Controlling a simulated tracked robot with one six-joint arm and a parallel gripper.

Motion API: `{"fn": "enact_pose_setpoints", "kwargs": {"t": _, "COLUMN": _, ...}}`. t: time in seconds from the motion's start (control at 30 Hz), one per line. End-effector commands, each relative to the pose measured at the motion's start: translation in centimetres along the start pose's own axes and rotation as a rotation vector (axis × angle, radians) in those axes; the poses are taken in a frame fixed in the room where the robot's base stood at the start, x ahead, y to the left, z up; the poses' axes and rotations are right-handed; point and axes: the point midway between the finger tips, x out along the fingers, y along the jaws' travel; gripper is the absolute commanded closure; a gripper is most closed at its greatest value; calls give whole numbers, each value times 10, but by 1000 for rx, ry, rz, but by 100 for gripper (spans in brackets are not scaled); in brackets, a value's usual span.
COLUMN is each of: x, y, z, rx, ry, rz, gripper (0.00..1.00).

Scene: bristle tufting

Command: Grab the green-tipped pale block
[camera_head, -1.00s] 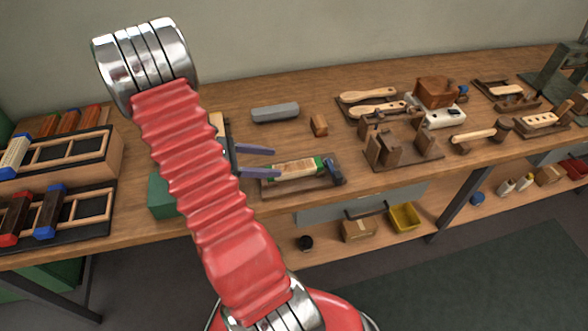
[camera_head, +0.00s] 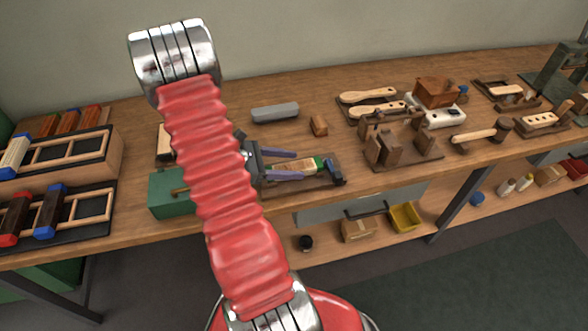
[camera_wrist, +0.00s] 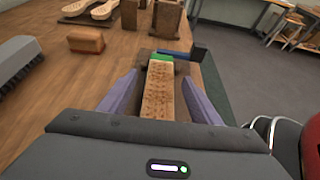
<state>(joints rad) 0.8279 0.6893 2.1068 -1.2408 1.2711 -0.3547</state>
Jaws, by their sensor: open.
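The pale block with a green tip (camera_head: 299,168) lies on a dark wooden tray (camera_head: 305,184) near the bench's front edge. In the wrist view the block (camera_wrist: 157,95) shows rows of small holes on top, with its green end (camera_wrist: 161,58) at the far side. My gripper (camera_head: 291,164) is open, its two purple fingers on either side of the block. In the wrist view the open gripper (camera_wrist: 160,95) has gaps between the fingers and the block. The near end of the block is hidden behind the gripper body.
A dark clamp-like piece with a blue bar (camera_wrist: 174,53) stands just past the green end. A grey bar (camera_head: 275,113) and a small wooden block (camera_head: 319,125) lie behind. A wooden fixture (camera_head: 386,148) stands to the right, a green box (camera_head: 168,192) to the left.

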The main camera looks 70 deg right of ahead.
Motion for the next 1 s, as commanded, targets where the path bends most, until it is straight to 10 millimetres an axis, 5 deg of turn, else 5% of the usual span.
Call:
{"fn": "enact_pose_setpoints", "kwargs": {"t": 0.23, "x": 27, "y": -1, "z": 0, "rx": 0, "ry": 0, "rz": -1, "gripper": 42}}
{"fn": "enact_pose_setpoints", "kwargs": {"t": 0.8, "x": 28, "y": 0, "z": 0, "rx": 0, "ry": 0, "rz": 1, "gripper": 42}}
{"fn": "enact_pose_setpoints", "kwargs": {"t": 1.0, "x": 28, "y": 0, "z": 0, "rx": 0, "ry": 0, "rz": 1, "gripper": 56}}
